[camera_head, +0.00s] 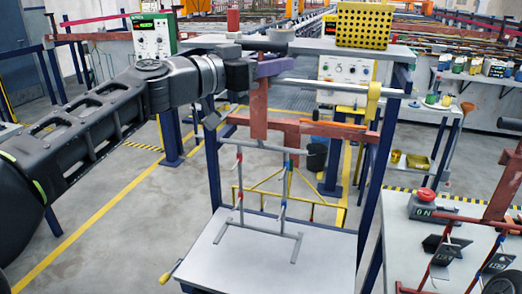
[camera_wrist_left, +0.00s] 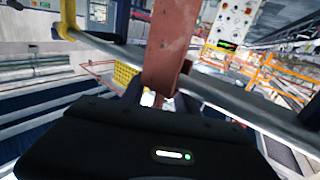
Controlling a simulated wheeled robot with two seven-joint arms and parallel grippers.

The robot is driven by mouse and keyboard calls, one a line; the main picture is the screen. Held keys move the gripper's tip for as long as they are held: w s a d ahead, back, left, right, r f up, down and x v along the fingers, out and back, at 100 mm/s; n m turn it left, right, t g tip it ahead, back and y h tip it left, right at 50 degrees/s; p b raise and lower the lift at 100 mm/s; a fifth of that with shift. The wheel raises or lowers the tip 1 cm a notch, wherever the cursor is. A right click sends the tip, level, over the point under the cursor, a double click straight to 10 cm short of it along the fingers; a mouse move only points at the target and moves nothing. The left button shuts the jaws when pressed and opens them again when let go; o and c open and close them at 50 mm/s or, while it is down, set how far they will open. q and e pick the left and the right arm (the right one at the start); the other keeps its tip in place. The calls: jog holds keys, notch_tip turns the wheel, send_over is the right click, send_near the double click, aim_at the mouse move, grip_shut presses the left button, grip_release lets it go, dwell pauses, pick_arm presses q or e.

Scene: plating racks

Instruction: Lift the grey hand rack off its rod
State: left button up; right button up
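A light grey rod (camera_head: 325,85) runs across the top of the blue stand. A red-brown upright bar (camera_head: 259,115) stands at its left part and meets a red-brown crossbar (camera_head: 320,131) lower down. A thin grey frame (camera_head: 284,190), with two uprights and red and blue bits, shows below, over the pale table. I cannot tell whether it hangs or touches the table. My left gripper (camera_head: 248,74) is at the top of the upright bar. In the left wrist view its dark fingers flank that bar (camera_wrist_left: 168,55); their grip is unclear. My right gripper is out of view.
A pale table (camera_head: 230,272) lies under the frame. Blue posts (camera_head: 377,165) stand at the sides, and a yellow collar (camera_head: 374,98) sits on the rod's right part. A yellow perforated basket (camera_head: 363,25) is behind. A red button box (camera_head: 426,205) stands at right.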

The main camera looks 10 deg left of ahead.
pick_arm(q)
jog(key=shift+c, duration=0.6)
grip_shut()
dwell(1.2)
jog(key=shift+r, duration=0.1)
